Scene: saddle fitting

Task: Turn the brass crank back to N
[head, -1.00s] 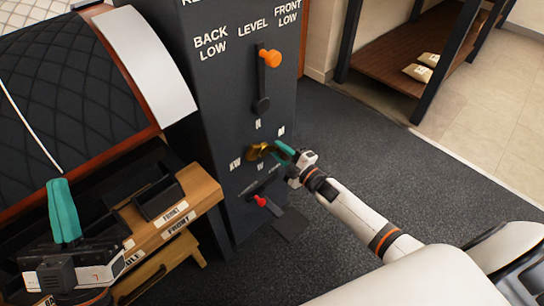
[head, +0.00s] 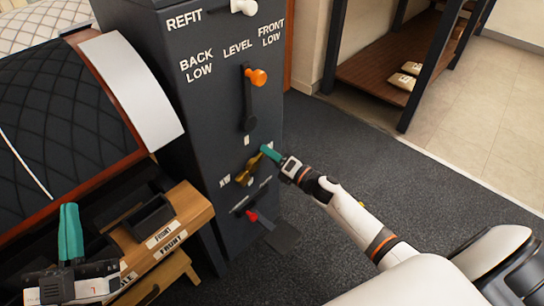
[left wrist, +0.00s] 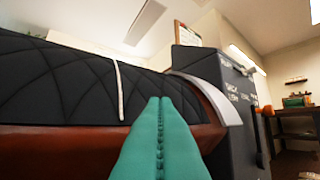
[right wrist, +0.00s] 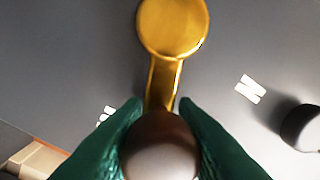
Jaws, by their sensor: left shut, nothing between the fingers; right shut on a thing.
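The brass crank (head: 246,172) is on the front of the dark cabinet, its arm slanting up and right from its hub in the head view. My right gripper (head: 268,153) is shut on the crank's brown knob (right wrist: 160,148), with a green finger on each side of it. The round brass hub (right wrist: 172,28) shows above in the right wrist view. A white letter that looks like N (right wrist: 251,88) is to the right of the crank arm, apart from it. My left gripper (head: 70,233) is shut and empty, over the bench at left.
An orange-knobbed lever (head: 249,100) is above the crank and a red-knobbed lever (head: 252,216) below. A black quilted saddle (head: 60,110) and a wooden bench with trays (head: 190,210) are at left. Open dark floor (head: 330,150) is at right.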

